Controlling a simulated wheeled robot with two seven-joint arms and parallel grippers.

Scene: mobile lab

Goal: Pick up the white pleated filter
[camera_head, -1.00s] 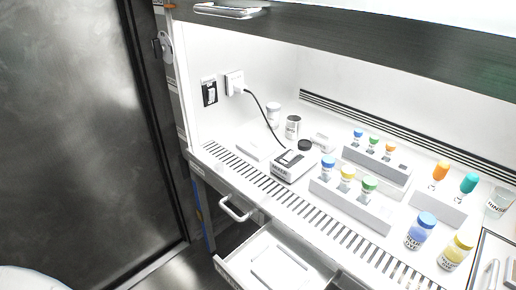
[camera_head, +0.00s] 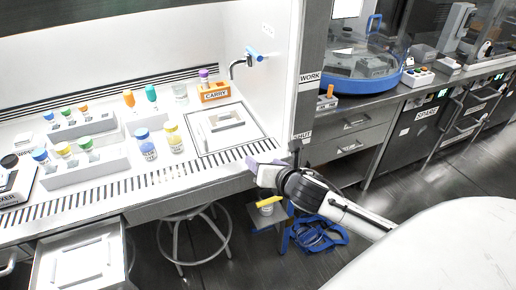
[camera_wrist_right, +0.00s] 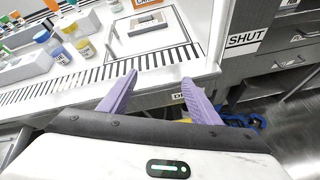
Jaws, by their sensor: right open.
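I cannot make out for certain a white pleated filter. A pale square piece (camera_head: 226,118) lies on the framed white mat (camera_head: 254,133) at the right end of the hood's worktop; its surface is too small to read for pleats. It also shows in the right wrist view (camera_wrist_right: 146,24). A flat white square piece (camera_head: 82,266) lies in the open drawer. My right gripper (camera_head: 262,165), with purple fingers, is at the worktop's front edge, in front of the mat. In the right wrist view its fingers (camera_wrist_right: 158,97) are apart with nothing between them. My left gripper is not in view.
Bottles (camera_head: 148,150) and vial racks (camera_head: 86,165) stand left of the mat. An orange rack marked CARRY (camera_head: 215,92) stands behind it. The open drawer (camera_head: 122,240) juts out below. A stool (camera_head: 188,215) stands underneath. A blue round machine (camera_head: 350,72) is on the right bench.

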